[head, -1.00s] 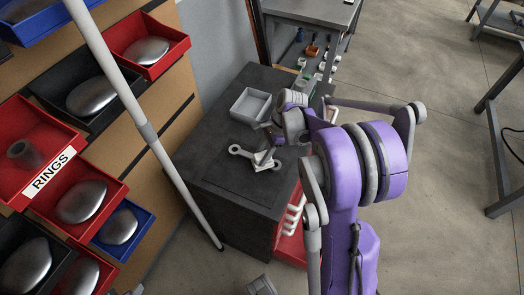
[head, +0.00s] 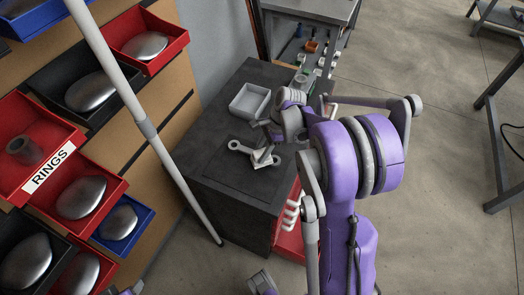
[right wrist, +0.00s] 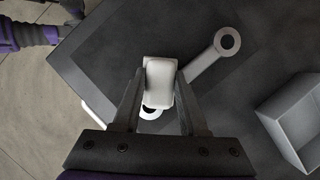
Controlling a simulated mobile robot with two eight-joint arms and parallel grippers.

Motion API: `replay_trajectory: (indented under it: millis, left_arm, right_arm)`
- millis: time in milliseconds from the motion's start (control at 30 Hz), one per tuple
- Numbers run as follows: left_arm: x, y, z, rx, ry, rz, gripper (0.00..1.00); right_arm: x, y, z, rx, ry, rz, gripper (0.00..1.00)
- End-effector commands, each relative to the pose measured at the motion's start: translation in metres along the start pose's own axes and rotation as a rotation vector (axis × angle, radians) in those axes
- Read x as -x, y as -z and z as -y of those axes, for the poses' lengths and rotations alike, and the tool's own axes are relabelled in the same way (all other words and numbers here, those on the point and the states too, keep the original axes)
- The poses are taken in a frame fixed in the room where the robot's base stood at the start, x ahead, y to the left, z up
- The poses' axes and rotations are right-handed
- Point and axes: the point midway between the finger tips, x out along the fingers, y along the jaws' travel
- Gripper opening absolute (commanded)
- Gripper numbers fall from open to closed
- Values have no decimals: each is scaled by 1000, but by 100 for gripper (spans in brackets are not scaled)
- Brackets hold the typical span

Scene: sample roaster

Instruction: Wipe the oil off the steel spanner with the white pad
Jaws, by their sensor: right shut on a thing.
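The steel spanner (head: 240,147) lies flat on the dark cabinet top; its ring end (right wrist: 227,41) and shaft show in the right wrist view. My right gripper (head: 266,152) is shut on the white pad (right wrist: 159,82), low over the spanner's near end. In the right wrist view the pad sits between the fingertips (right wrist: 156,85) and covers part of the spanner; whether it presses on it I cannot tell. No oil can be made out. A grey part that looks like my left gripper (head: 262,282) shows at the bottom edge, away from the cabinet.
An open grey tray (head: 250,101) stands behind the spanner on the cabinet top (head: 205,150). A rack of bins (head: 42,150) stands at the left. A shelf (head: 305,15) with small parts stands behind.

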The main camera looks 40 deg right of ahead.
Motion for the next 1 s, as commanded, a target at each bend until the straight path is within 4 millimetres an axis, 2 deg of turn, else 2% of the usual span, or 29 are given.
replay_trajectory:
  millis: [100,600,800,1000]
  left_arm:
    - [10,7,0,0,0,-4,50]
    - [34,26,0,0,0,-17,50]
    - [40,31,0,0,0,-21,50]
    - [40,31,0,0,0,-20,50]
  right_arm:
    - [22,-9,2,3,0,1,0]
    - [63,-26,10,14,-4,1,0]
    - [74,-31,12,17,-6,1,0]
    - [74,-30,12,17,-7,1,0]
